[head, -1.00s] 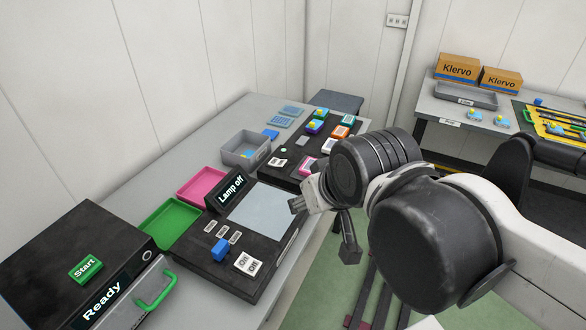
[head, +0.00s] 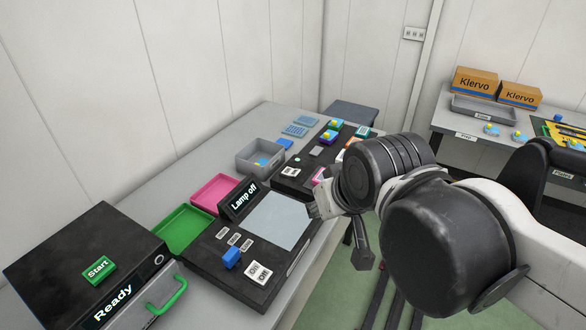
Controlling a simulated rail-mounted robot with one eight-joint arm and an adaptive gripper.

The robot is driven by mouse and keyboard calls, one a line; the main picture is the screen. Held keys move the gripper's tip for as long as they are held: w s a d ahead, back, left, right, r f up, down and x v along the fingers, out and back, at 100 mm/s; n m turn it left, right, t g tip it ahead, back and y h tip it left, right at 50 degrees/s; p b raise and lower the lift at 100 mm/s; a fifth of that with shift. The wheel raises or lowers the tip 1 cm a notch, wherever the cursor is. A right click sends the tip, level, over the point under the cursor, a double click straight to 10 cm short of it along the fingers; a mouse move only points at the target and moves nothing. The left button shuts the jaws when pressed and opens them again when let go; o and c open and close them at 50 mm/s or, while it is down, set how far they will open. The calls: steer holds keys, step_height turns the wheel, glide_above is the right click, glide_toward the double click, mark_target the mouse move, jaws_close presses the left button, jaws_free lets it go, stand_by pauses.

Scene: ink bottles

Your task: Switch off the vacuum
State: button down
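No label reading "vacuum" is legible. A white On/Off switch (head: 258,271) sits on the front edge of the near black station, which has a "Lamp off" display (head: 243,199). A small white switch-like piece (head: 290,171) sits on the far black board (head: 288,184); its lettering is too small to read. My gripper (head: 315,210) is over the right edge of the near station, beside its pale panel (head: 276,220). It appears apart from both switches. Its fingers are small and partly hidden by my wrist, so their opening cannot be judged.
Green (head: 184,229) and pink (head: 214,190) trays and a grey bin (head: 262,153) line the back. A black "Ready" box (head: 80,255) with a green handle is at left. My arm hides part of the far board.

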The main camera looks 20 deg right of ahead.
steer(key=w+d+r+n+g+p, duration=0.1)
steer(key=w+r+n, duration=0.1)
steer(key=w, duration=0.7)
steer(key=w+d+r+n+g+p, duration=0.1)
steer(key=w+d+r+n+g, duration=0.15)
steer(key=w, duration=0.65)
steer(key=w+d+f+n+g, duration=0.1)
steer(key=w+f, duration=0.3)
steer(key=w, duration=0.5)
steer(key=w+d+f+n+g+y+p, duration=0.1)
steer(key=w+d+f+n, duration=0.1)
steer(key=w+f, duration=0.3)
steer(key=shift+w+d+f, duration=0.25)
steer(key=shift+w+d, duration=0.5)
steer(key=shift+w, duration=1.3)
